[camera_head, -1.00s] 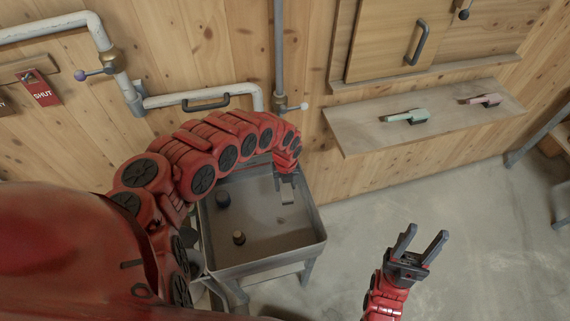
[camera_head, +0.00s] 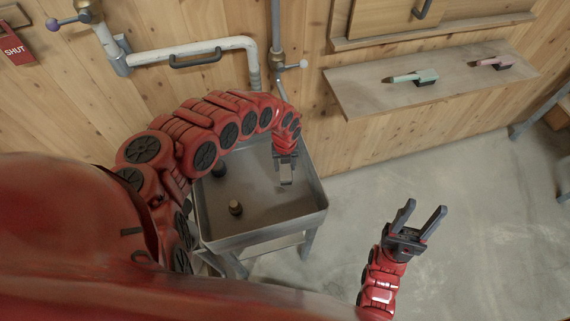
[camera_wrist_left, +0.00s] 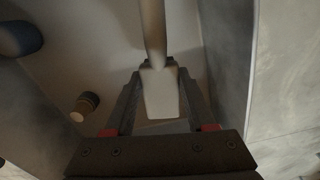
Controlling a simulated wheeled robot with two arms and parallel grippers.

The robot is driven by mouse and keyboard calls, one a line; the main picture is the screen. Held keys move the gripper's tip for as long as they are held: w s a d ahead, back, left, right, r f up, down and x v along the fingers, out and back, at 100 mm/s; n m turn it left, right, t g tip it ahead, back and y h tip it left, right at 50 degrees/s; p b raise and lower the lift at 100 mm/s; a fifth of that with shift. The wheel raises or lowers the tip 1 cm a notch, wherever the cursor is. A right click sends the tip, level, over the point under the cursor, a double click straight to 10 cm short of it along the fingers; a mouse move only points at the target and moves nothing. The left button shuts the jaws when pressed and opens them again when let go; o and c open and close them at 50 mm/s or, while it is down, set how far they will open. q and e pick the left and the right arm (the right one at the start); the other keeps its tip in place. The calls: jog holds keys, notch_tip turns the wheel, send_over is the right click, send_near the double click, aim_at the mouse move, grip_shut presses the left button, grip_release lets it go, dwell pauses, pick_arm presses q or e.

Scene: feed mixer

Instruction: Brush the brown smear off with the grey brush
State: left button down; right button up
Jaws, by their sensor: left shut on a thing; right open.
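My left gripper (camera_head: 285,160) is shut on the grey brush (camera_head: 286,176) and holds it over the right part of the metal tray (camera_head: 265,238). In the left wrist view, a pale grey block (camera_wrist_left: 161,95) with a long rod-like part sits between the two fingers. I cannot tell whether the brush touches the tray floor. No brown smear can be made out now; the brush and gripper hide part of the floor. My right gripper (camera_head: 425,218) is open and empty, over bare concrete right of the tray.
Two dark knob-like things, one at the front (camera_head: 236,207) and one behind it (camera_head: 219,170), stand in the tray. A wall shelf (camera_head: 365,98) holds a green brush (camera_head: 415,77) and a pink one (camera_head: 493,62). Pipes run behind the tray. Concrete floor at right is clear.

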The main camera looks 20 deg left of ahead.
pick_arm(q)
jog(key=shift+f+b, duration=2.65)
jog(key=shift+f, duration=0.9)
jog(key=shift+f+b, duration=0.6)
jog(key=shift+f, duration=0.1)
jog(key=shift+s+a+r, duration=0.1)
jog(key=shift+r, duration=0.05)
